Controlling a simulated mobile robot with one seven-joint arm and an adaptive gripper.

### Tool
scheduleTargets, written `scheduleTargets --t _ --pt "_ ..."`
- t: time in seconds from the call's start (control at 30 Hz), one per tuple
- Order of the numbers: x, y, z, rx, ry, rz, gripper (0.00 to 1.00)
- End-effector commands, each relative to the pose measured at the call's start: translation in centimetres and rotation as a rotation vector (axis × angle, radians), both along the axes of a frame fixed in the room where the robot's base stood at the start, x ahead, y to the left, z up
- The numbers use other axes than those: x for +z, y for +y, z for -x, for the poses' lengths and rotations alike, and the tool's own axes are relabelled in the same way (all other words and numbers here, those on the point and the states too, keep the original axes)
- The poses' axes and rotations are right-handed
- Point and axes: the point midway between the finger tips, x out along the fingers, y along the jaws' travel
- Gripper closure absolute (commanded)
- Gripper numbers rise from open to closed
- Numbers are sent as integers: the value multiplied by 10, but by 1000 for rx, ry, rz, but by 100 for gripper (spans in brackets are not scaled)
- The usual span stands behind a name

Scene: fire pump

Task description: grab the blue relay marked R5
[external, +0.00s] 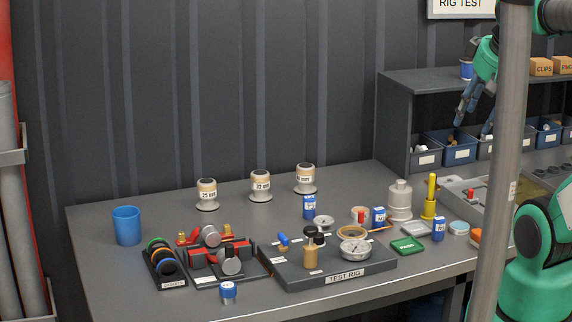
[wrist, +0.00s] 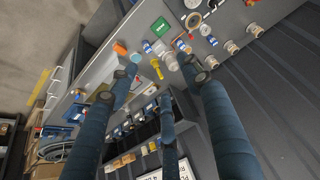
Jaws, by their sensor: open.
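Several small blue relays with white labels stand on the grey bench: one behind the test rig (external: 309,207), one at the rig's back right (external: 379,217), one near the green box (external: 438,230) and one at the front (external: 228,291). Their markings are too small to read, so I cannot tell which is R5. Small blue blocks also show in the wrist view, one near the green box (wrist: 147,46). My gripper (external: 472,122) is open and empty, high at the right in front of the shelf, well away from the relays. Its blue fingers (wrist: 160,82) spread across the wrist view.
The test rig (external: 330,275) fills the bench's middle front. A blue cup (external: 127,226) stands at the left. A shelf with bins (external: 459,148) is at the right.

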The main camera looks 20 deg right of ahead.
Motion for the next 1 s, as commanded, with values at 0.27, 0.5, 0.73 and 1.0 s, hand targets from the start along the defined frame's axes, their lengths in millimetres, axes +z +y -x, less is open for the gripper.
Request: scheduleTargets --t 0.27,0.5,0.73,1.0 --pt "-8 -5 -23 1 47 7 51" --pt "-27 -16 -66 3 128 18 51" --pt "-58 -30 -109 8 213 25 51" --pt "-106 -49 -154 17 311 26 51"
